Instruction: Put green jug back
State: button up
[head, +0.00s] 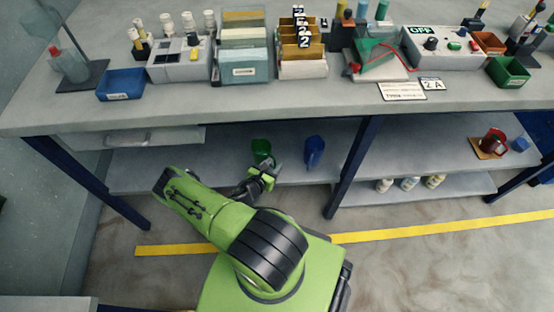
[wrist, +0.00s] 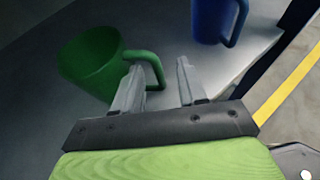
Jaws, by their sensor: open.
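The green jug (head: 262,151) stands on the shelf under the workbench. In the wrist view the green jug (wrist: 92,62) is at the upper left, its handle pointing right toward my gripper. My gripper (wrist: 158,75) is open, its two grey fingers pointing at the jug. The left finger overlaps the handle in the picture; the right finger is to the right of the handle. I cannot tell whether they touch. In the head view my gripper (head: 262,178) is just in front of the jug and partly hides it.
A blue jug (head: 314,150) stands on the same shelf to the right, also in the wrist view (wrist: 212,20). A dark blue table leg (head: 352,165) rises right of it. The workbench top (head: 200,108) overhangs the shelf. A red jug (head: 493,143) is on the right-hand shelf.

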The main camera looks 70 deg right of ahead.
jog(key=s+p+v, duration=0.1)
jog(key=p+v, duration=0.1)
jog(key=v, duration=0.6)
jog(key=w+a+r+m+y, duration=0.3)
jog(key=w+a+r+m, duration=0.15)
jog(key=r, duration=0.45)
jog(key=w+a+r+m+y, duration=0.2)
jog(key=w+a+r+m, duration=0.3)
jog(key=r, duration=0.3)
jog(key=w+a+r+m+y, duration=0.35)
jog(key=w+r+m, duration=0.2)
jog(key=r, duration=0.35)
jog(key=s+a+r+m+t+y, duration=0.2)
jog(key=s+a+r+t+y, duration=0.15)
jog(key=a+r, duration=0.65)
jog(key=s+a+r+t+y, duration=0.1)
jog(key=s+a+r+t, duration=0.2)
jog(key=s+r, duration=0.6)
jog(key=s+a, duration=0.1)
jog(key=a, duration=0.1)
jog(key=shift+s+a+r+y, duration=0.25)
jog(key=shift+s+a+y, duration=0.05)
jog(key=shift+t, duration=0.25)
notch_tip(320, 180, up, 15)
jog(key=p, duration=1.4)
jog(key=shift+f, duration=0.25)
